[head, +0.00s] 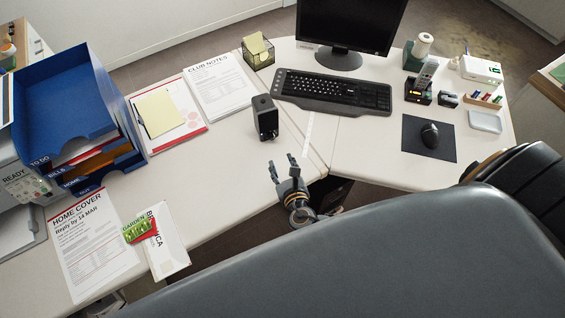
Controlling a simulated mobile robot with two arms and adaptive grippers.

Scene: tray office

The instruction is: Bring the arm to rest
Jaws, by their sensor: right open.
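My right gripper (283,164) is open, with nothing between its fingers. It is at the front edge of the white desk (225,160), near the inner corner, with its fingers pointing toward the back of the desk. A small black box-shaped device (265,117) stands on the desk just beyond the fingertips, with a visible gap. Most of my right arm is hidden. My left gripper is not in view.
A blue letter tray (70,90) stands at the left, near several papers. A keyboard (333,92), a monitor (350,22) and a mouse (430,135) are at the back and right. A black chair (520,180) is at the right. Desk left of the gripper is clear.

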